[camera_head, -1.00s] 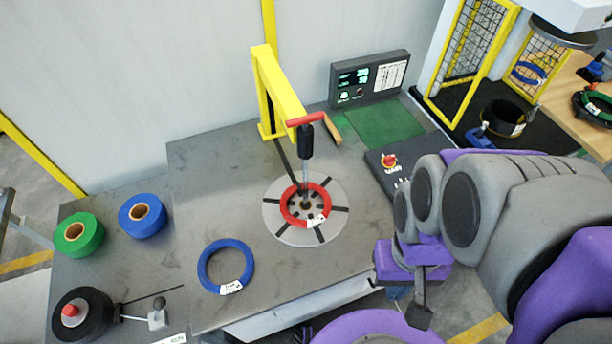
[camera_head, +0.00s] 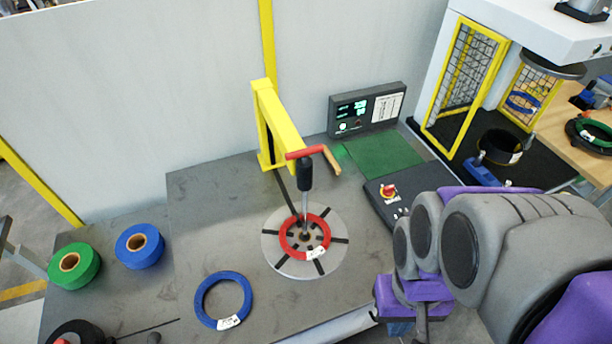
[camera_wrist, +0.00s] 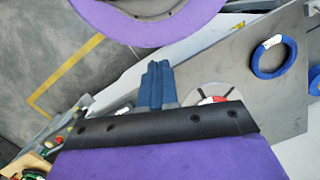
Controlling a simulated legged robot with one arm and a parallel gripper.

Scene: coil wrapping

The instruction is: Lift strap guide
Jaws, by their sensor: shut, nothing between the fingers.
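The yellow post and arm (camera_head: 277,118) stands at the back of the grey table. At its end are a red crossbar (camera_head: 305,152) and a black upright grip (camera_head: 305,172) on a thin rod, which I take as the strap guide. The rod reaches down over a red coil (camera_head: 288,236) on a round slotted plate (camera_head: 272,247). My gripper (camera_wrist: 158,66) shows blue fingers together and empty in the wrist view, apart from the guide. In the head view my arm is at the right, and its fingertips are not clear.
A blue coil (camera_head: 201,297) lies at the table front. Green (camera_head: 85,259) and blue (camera_head: 148,243) tape rolls are at the left. A control box with a red button (camera_head: 388,190) and a display panel (camera_head: 352,112) stand right of the guide. A yellow-framed cage (camera_head: 443,60) is behind right.

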